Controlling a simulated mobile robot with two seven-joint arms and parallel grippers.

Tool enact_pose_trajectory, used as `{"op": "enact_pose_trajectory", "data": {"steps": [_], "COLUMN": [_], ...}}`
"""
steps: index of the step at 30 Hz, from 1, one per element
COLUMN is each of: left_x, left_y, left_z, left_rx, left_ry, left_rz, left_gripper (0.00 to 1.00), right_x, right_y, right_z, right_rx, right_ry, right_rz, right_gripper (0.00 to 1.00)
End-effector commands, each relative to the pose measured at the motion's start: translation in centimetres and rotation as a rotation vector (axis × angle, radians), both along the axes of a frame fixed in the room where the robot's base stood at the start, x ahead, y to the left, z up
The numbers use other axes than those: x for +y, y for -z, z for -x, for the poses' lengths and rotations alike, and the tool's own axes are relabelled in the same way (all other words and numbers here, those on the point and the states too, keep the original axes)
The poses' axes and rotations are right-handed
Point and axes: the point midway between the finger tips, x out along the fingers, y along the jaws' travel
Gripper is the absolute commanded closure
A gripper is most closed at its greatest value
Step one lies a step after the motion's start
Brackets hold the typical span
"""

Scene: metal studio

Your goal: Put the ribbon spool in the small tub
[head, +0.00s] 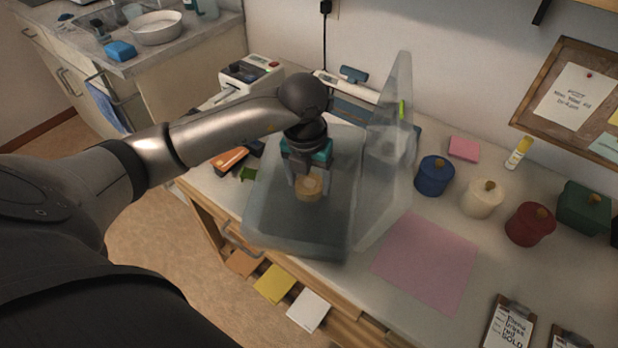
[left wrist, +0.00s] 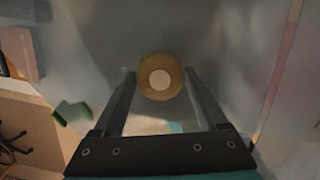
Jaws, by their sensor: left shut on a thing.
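The tan ribbon spool (head: 309,190), with a pale round centre, is between the fingertips of my left gripper (head: 309,180). My left gripper is shut on it, pointing down. The spool also shows in the left wrist view (left wrist: 160,68) at the fingertips. Below and around it is a grey see-through tub (head: 290,246) on the bench, with its lid (head: 397,105) standing open on the right side. In the head view the spool lies within the tub's outline. I cannot tell whether it touches the tub's floor. My right gripper is not in view.
Blue (head: 434,177), cream (head: 481,199), red (head: 530,225) and green (head: 584,208) lidded pots stand to the right. A pink sheet (head: 428,262) lies flat beside the tub. An orange-and-black object (head: 231,160) is left of it. Clipboards (head: 508,325) lie at lower right.

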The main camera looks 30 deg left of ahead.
Motion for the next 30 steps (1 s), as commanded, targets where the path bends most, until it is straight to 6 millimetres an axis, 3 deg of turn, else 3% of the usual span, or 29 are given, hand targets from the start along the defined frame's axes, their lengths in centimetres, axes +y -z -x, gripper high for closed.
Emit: {"op": "enact_pose_trajectory", "data": {"steps": [3,4,10,23,30], "left_x": [0.0,0.0,0.0,0.0,-0.1], "left_y": [0.1,0.1,0.1,-1.0,-6.1], "left_z": [0.0,0.0,0.0,0.0,0.4], "left_rx": [0.000,0.000,0.000,0.000,-0.005], "left_ry": [0.000,0.000,0.000,0.000,0.001], "left_rz": [0.000,0.000,-0.001,0.000,-0.002], "left_gripper": [0.78,0.24,0.01,0.00,0.00], "right_x": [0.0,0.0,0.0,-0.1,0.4], "right_y": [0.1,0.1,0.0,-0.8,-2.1], "right_z": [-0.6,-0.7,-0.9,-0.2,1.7], "right_rx": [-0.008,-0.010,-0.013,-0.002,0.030], "right_ry": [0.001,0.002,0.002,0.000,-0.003], "right_rz": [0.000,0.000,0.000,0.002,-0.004], "right_gripper": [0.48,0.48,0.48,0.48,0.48]}}
